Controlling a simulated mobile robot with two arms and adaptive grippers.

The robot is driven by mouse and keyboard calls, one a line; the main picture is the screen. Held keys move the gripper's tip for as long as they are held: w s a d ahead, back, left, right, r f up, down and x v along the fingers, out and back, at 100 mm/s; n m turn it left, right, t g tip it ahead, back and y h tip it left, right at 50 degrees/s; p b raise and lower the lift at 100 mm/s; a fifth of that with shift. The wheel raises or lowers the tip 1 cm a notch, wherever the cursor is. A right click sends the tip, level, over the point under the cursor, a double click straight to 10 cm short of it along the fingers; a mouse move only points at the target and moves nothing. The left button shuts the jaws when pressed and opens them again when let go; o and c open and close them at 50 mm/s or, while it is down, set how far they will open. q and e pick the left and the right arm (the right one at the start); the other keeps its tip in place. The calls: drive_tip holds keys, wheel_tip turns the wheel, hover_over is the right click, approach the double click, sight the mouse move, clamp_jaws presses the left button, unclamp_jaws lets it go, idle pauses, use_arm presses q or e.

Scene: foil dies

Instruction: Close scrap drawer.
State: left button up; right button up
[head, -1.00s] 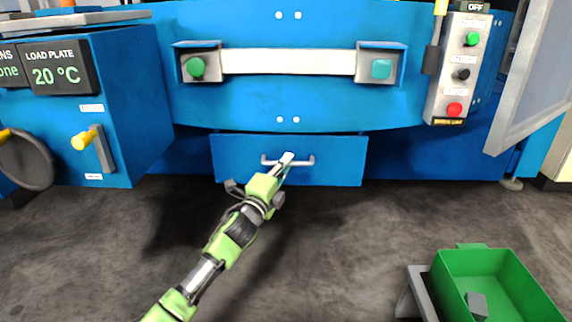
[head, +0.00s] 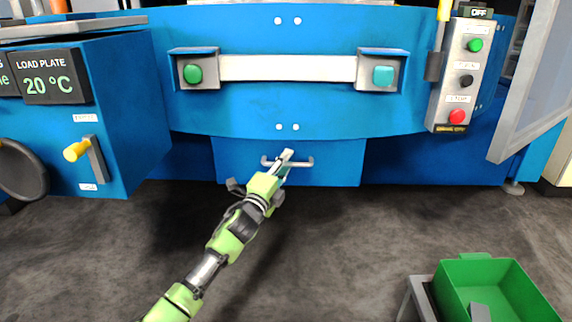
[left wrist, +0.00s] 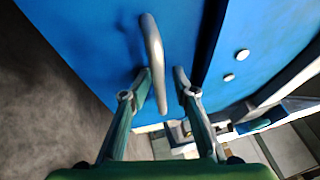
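The scrap drawer (head: 335,172) is a blue front panel low in the middle of the press, with a grey bar handle (head: 306,163). In the head view its top edge lies under the overhanging blue panel. My left gripper (head: 286,156) reaches up to the handle from below. In the left wrist view, the handle (left wrist: 154,45) passes between the two spread fingers of my left gripper (left wrist: 164,74), close to the left finger, with a gap on the right. Whether a finger touches it is unclear. My right gripper is not in view.
Above the drawer, a white bar (head: 287,68) runs between two button boxes. A control box (head: 459,75) hangs at the right. A blue cabinet with a yellow-tipped lever (head: 78,151) stands at the left. A green bin (head: 485,270) sits at the lower right. The floor (head: 340,250) between is clear.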

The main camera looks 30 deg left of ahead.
use_arm(q)
drive_tip(key=shift+d+f, duration=0.1)
drive_tip(key=v, duration=1.2)
idle(0.4)
